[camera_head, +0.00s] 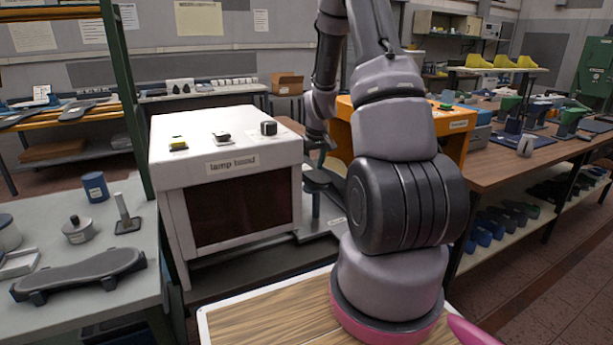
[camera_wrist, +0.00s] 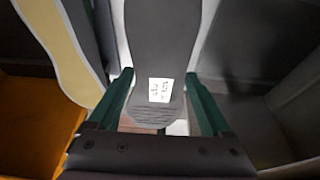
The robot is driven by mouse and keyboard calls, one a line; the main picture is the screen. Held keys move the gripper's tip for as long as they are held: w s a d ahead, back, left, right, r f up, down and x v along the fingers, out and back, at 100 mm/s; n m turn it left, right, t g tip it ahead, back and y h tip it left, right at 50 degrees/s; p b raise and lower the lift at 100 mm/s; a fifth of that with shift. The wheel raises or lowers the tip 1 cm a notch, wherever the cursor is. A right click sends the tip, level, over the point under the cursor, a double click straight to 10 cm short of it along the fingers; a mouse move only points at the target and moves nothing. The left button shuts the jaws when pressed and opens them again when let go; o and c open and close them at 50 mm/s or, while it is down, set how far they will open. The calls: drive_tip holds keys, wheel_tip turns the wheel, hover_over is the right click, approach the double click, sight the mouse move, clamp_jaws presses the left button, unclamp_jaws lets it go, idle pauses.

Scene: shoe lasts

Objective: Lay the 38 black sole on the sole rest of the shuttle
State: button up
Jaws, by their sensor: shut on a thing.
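In the wrist view a dark grey-black sole (camera_wrist: 160,40) lies lengthwise between the two green fingers of my gripper (camera_wrist: 158,75). My gripper is shut on its sides, near the ribbed end. A white label (camera_wrist: 160,90) on the sole carries writing too small to read. In the head view the end of my arm (camera_head: 320,138) is beside the right side of the lamp hood, and the sole cannot be made out. A dark pad on a post (camera_head: 316,181) stands just below it, over a grey plate (camera_head: 322,229); I cannot tell whether this is the shuttle's sole rest.
The white lamp hood (camera_head: 225,150) stands close left of my arm's end. An orange machine (camera_head: 452,143) is behind my arm. A pale yellow sole-shaped thing (camera_wrist: 62,50) lies left of the held sole. The left bench (camera_head: 95,305) and right bench (camera_head: 510,165) carry other items.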

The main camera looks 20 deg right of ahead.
sight(306, 168)
drive_tip(key=shift+c, duration=0.8)
drive_tip(key=shift+r, duration=1.7)
drive_tip(key=shift+w+a+r, duration=0.1)
drive_tip(key=shift+w+a, duration=0.1)
drive_tip(key=shift+w, duration=0.2)
drive_tip(key=shift+f, duration=0.3)
drive_tip(key=shift+f, duration=1.05)
drive_tip(key=shift+f, duration=1.85)
drive_tip(key=o, duration=1.1)
drive_tip(key=shift+c, duration=0.2)
